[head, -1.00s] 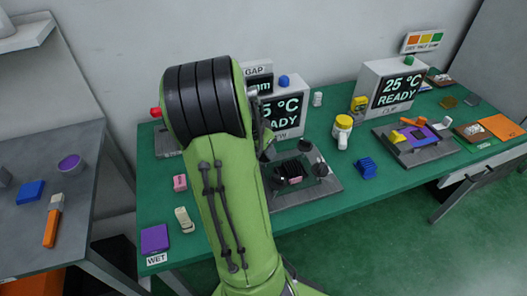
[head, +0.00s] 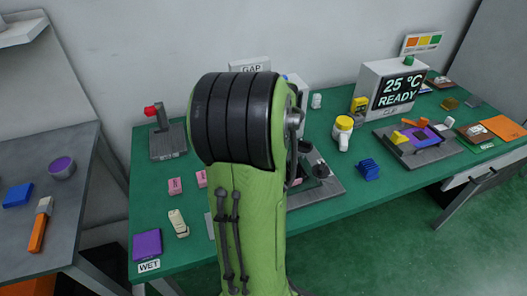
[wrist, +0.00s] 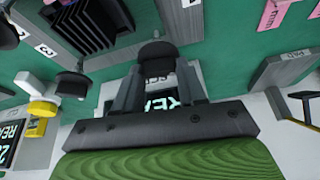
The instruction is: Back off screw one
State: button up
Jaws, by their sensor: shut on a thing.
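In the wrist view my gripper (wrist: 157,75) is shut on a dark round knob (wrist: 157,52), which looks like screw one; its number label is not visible. Two more black screw knobs show there, one (wrist: 75,82) near a label 3 and one (wrist: 6,32) at the left edge near a label 2. A dark finned block (wrist: 85,25) lies beside them. In the head view my own arm hides the gripper and much of the fixture (head: 322,190). Two black knobs, one upper (head: 305,146) and one lower (head: 320,170), stand clear of the arm.
The GAP box (head: 249,67) is mostly hidden behind my arm. A red-tipped lever fixture (head: 168,140) stands at left. The bench front right is clear.

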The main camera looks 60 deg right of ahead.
jog(key=n+y, duration=0.1)
jog(key=n, duration=0.1)
jog(key=n+t, duration=0.1)
jog(key=n, duration=0.2)
jog(key=shift+s+d+n+y, duration=0.2)
jog(key=shift+n+y, duration=0.1)
jog(key=shift+y, duration=0.1)
jog(key=n+y, duration=0.1)
jog(key=n, duration=0.1)
jog(key=n+p, duration=0.1)
jog(key=n, duration=0.1)
jog(key=shift+n+t+y, duration=0.3)
jog(key=shift+n+y, duration=0.1)
jog(key=o, duration=1.1)
jog(key=shift+c, duration=0.2)
jog(key=p+v, duration=0.7)
jog(key=v, duration=0.8)
jog(key=shift+r+p, duration=0.3)
jog(key=shift+r, duration=0.05)
jog(key=shift+s+d, duration=0.1)
jog(key=shift+s, duration=0.05)
